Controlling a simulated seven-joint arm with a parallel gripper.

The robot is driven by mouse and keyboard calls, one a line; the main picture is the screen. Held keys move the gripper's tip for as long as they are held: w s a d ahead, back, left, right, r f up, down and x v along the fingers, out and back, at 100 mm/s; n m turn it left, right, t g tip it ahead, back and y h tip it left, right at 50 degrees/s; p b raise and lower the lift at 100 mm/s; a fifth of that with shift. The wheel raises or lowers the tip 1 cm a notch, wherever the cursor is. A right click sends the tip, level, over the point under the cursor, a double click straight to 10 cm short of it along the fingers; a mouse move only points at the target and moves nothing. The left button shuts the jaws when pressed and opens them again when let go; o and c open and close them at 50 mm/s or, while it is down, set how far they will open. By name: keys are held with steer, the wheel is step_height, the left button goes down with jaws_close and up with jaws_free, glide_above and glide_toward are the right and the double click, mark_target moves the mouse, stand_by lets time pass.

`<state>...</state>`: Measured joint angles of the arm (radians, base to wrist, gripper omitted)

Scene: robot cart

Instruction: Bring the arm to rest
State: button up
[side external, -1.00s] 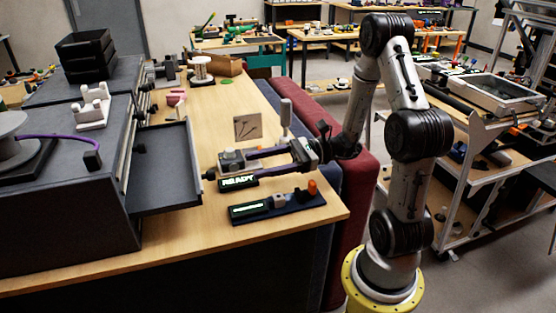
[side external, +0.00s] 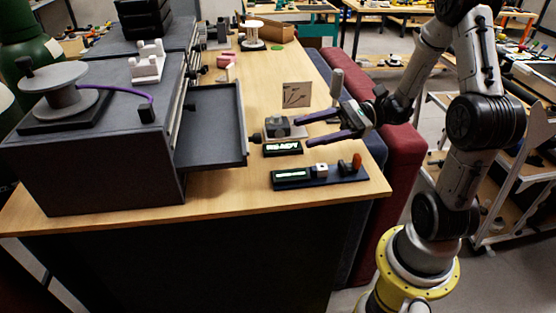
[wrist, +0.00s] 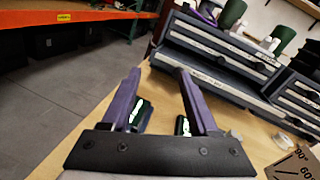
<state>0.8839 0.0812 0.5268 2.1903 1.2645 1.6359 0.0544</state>
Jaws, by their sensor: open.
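My gripper (side external: 303,130) is in the side external view, above the right part of the wooden bench. Its two purple fingers are spread apart, pointing left, with nothing held between them. The upper finger is near the grey block fixture and the lower one is by the lit READY display (side external: 283,148). In the wrist view the open fingers (wrist: 158,75) point toward the bench and drawer cabinet, and small lit displays show beside them. The rest of my arm reaches in from the right.
A grey cabinet (side external: 95,155) stands at left with its drawer (side external: 212,125) pulled out. A dark panel (side external: 320,178) with small parts lies at the bench front. A pictured card (side external: 297,94) stands behind the fingers. A red padded block (side external: 400,150) is beside the bench.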

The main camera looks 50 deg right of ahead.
steer(key=s+a+r+n+g, duration=0.35)
steer(key=a+n+g, duration=0.3)
steer(key=a, duration=0.25)
steer(key=s+a+f+n+g+h, duration=0.1)
steer(key=s+a+n+g+h, duration=0.15)
steer(key=s+n, duration=0.2)
steer(key=s+a+f+n+g+h, duration=0.1)
steer(key=s+n+h, duration=0.3)
steer(key=s, duration=0.2)
steer(key=w+d+r+n+t+h, duration=0.1)
steer(key=d+n+t+h, duration=0.5)
steer(key=d+h, duration=0.2)
steer(key=shift+w+d, duration=0.2)
steer(key=shift+d, duration=0.95)
steer(key=shift+o, duration=0.4)
